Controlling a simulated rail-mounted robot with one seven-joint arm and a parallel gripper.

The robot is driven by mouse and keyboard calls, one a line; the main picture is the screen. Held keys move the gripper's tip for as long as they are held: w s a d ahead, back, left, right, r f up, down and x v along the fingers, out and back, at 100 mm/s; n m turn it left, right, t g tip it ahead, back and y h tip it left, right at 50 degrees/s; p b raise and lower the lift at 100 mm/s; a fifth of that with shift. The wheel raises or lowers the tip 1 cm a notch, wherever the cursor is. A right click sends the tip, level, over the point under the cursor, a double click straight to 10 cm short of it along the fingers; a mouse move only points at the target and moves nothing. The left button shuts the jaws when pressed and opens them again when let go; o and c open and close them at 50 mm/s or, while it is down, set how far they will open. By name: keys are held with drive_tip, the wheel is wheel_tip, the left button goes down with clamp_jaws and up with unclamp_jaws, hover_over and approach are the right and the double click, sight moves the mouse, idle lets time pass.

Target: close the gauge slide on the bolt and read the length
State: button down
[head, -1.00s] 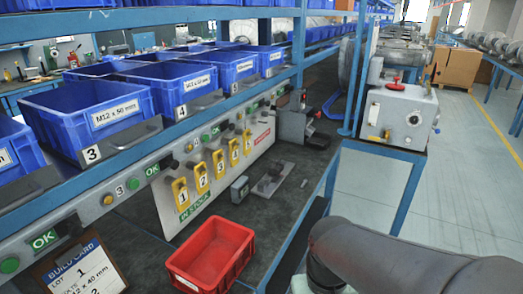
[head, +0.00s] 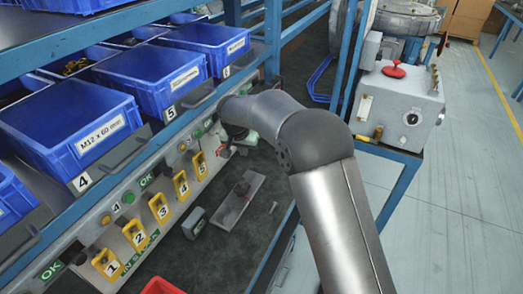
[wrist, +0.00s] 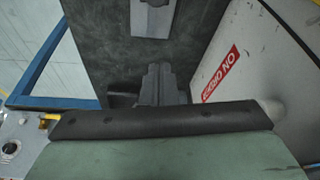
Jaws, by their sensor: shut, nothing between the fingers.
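The gauge (head: 242,197) is a pale flat plate with a dark block on it, lying on the dark bench top in the head view. Part of a pale plate (wrist: 152,25), likely the same gauge, shows at the top of the wrist view. A small slim piece (head: 273,207), perhaps the bolt, lies just right of the gauge. I cannot make out the slide's position or any reading. My gripper (wrist: 158,70) is shut and empty, above the bench and apart from the plate. In the head view my arm reaches over behind the gauge, and the fingertips are unclear.
A small grey box (head: 195,222) stands left of the gauge. The panel with numbered yellow tags (head: 159,209) runs along the left, below blue bins (head: 152,75). A red tray (head: 162,287) is cut off at the bottom. A blue rack post (head: 348,55) rises behind my arm.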

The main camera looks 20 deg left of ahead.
sight(242, 186)
drive_tip(key=p+x, duration=0.2)
drive_tip(key=x, duration=0.7)
drive_tip(key=shift+f, duration=0.3)
drive_tip(key=s, duration=0.1)
drive_tip(key=s+p, duration=0.1)
drive_tip(key=s, duration=0.1)
drive_tip(key=shift+s+r+p, duration=0.25)
drive_tip(key=shift+s+p, duration=0.1)
drive_tip(key=shift+p, duration=0.05)
drive_tip(key=shift+s+f, duration=0.1)
drive_tip(key=shift+s, duration=0.1)
